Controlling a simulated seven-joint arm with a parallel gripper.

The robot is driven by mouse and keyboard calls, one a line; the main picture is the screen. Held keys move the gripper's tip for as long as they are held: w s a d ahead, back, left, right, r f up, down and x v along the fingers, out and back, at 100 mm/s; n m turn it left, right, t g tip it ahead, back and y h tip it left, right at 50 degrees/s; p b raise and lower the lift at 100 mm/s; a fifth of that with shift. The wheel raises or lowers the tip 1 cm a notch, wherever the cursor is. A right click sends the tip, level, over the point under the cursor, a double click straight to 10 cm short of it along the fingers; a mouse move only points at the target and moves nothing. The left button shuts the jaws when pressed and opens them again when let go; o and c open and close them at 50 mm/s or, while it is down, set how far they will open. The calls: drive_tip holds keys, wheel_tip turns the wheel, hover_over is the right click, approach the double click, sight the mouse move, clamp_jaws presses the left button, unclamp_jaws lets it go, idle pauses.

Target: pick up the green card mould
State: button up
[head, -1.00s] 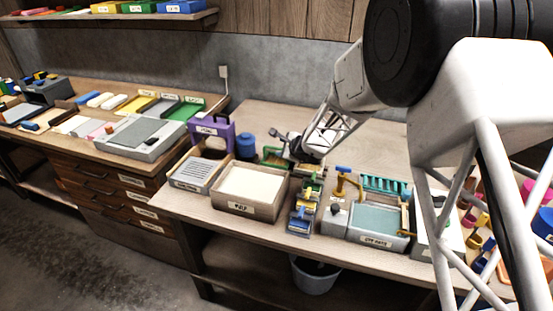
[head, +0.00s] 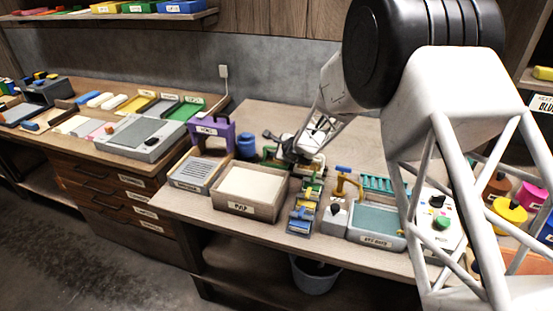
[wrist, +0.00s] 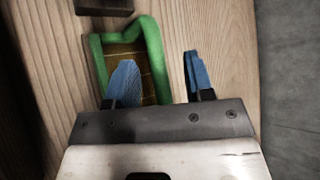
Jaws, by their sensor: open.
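The green card mould lies on the wooden bench. In the wrist view it is a green frame (wrist: 157,45) around a brownish mesh, with a dip in its far edge. In the head view only part of its green rim (head: 268,153) shows beside my gripper (head: 283,149). In the wrist view my gripper (wrist: 160,78) is open, with two blue fingers. The left finger overlaps the mesh inside the frame. The right finger is outside the frame, over bare wood, so the right rail runs between them. The near end of the mould is hidden by the gripper body. I cannot tell the fingers' height.
A purple stand (head: 211,130) and a blue cylinder (head: 246,146) stand left of the gripper. The pulp tray (head: 243,207) is in front, with several small coloured moulds (head: 300,222) beside it. A teal-filled tray (head: 377,240) is to the right. The bench behind is clear.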

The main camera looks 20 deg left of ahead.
drive_tip(key=shift+w+a+f, duration=0.2)
drive_tip(key=shift+f, duration=0.05)
idle(0.5)
clamp_jaws()
